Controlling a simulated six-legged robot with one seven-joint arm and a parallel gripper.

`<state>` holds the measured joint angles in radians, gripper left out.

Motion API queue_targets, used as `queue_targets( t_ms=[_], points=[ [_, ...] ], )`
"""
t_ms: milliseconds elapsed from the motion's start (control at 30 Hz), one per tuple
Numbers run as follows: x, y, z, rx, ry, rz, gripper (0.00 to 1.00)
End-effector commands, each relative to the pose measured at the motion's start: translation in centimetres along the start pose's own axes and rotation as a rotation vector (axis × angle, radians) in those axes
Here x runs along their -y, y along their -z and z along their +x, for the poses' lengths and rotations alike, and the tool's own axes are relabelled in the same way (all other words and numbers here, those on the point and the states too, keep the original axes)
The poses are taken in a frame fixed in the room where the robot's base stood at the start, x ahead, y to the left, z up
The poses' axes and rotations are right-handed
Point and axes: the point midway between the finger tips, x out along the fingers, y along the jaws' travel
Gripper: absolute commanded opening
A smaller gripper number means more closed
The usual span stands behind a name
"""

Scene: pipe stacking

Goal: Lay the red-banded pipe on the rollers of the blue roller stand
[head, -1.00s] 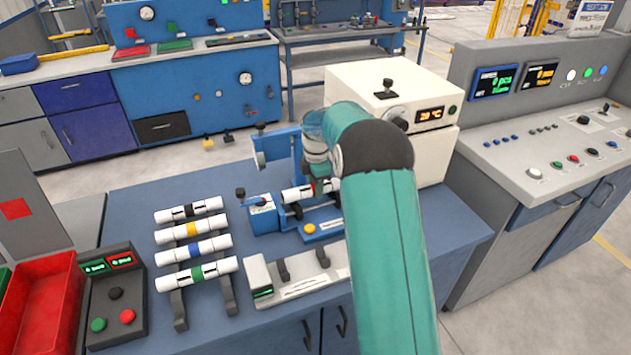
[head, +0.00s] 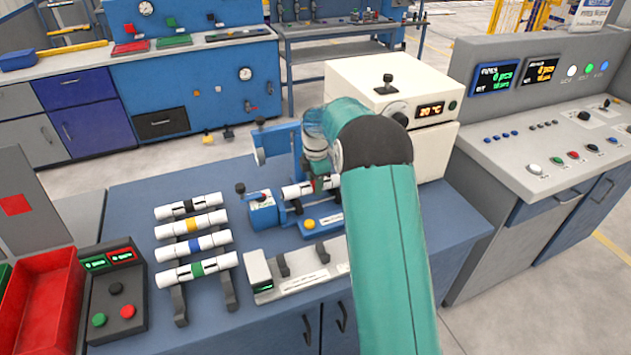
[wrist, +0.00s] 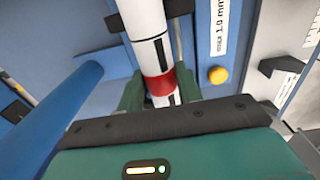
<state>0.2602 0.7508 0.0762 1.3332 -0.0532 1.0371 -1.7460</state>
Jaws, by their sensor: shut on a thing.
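The red-banded pipe is white with dark marks and a red band; it shows in the wrist view (wrist: 155,70) and partly in the head view (head: 297,190). My gripper (wrist: 158,98) is shut on it around the red band, one green finger on each side. The pipe lies level over the blue roller stand (head: 264,215), with its left end beside the stand's blue block. My arm hides the pipe's right end in the head view. I cannot tell whether the pipe touches the rollers; a dark support shows beside it in the wrist view.
Several banded pipes, black, yellow, blue and green (head: 196,268), lie on a dark rack to the left. A white-and-grey holder (head: 300,275) stands in front of the stand. A white box with a display (head: 375,85) stands behind right. A red bin (head: 45,305) is far left.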

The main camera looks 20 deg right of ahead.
Motion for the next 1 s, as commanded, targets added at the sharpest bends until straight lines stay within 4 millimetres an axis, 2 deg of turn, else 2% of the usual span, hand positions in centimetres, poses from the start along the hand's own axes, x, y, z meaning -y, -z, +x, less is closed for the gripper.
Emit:
queue_targets(
  t_ms=[333,367,467,500,833,1000],
  points=[
    [0.0,0.0,0.5,0.0,0.0,0.0,0.11],
    [0.0,0.0,0.5,0.0,0.0,0.0,0.39],
    [0.0,0.0,0.5,0.0,0.0,0.0,0.59],
    [0.0,0.0,0.5,0.0,0.0,0.0,0.61],
    [0.0,0.0,0.1,0.0,-0.001,0.0,0.61],
    [-0.1,0.0,-2.2,0.001,-0.004,0.0,0.61]
  ],
)
